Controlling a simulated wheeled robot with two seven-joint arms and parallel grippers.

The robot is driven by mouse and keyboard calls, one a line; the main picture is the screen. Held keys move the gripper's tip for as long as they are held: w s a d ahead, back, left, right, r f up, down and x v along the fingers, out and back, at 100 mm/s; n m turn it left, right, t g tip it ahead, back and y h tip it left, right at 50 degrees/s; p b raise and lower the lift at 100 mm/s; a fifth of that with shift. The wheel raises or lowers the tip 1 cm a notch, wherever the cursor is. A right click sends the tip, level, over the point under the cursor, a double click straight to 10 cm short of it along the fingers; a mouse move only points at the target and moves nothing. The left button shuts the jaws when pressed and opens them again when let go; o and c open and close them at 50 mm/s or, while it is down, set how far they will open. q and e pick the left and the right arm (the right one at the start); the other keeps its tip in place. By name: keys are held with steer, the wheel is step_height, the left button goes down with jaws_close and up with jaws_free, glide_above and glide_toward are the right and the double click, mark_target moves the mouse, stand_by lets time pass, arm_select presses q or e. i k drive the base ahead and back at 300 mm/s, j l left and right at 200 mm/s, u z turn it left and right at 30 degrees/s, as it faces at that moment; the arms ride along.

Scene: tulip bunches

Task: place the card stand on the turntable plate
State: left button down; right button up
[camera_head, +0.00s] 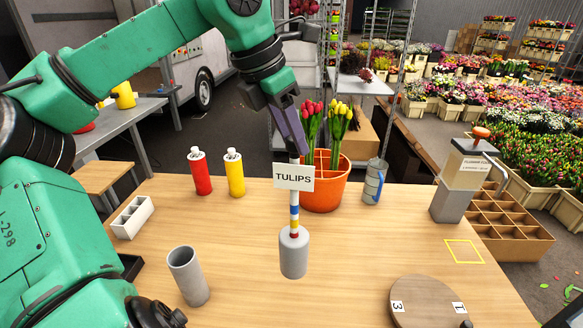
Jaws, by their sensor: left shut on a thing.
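The card stand has a grey cylindrical base (293,258), a striped post and a white card (294,177) reading TULIPS. My left gripper (296,154) reaches down from above and is shut on the top of its post. The stand hangs upright over the middle of the table; I cannot tell how far its base is above the wood. The turntable plate (428,304), a round brown disc with number labels 3 and 1, lies at the lower right, apart from the stand. Its near edge is cut off by the frame. My right gripper is not in view.
An orange pot (323,190) with tulips stands close behind the stand. Red (199,173) and yellow (235,174) bottles, a grey cup (187,277) and a white tray (132,217) are left. A blue-grey mug (374,182), dispenser (461,180) and yellow square outline (464,251) are right.

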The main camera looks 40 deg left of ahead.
mark_target(429, 307)
steer(key=k+l, duration=0.8)
steer(key=l, duration=0.1)
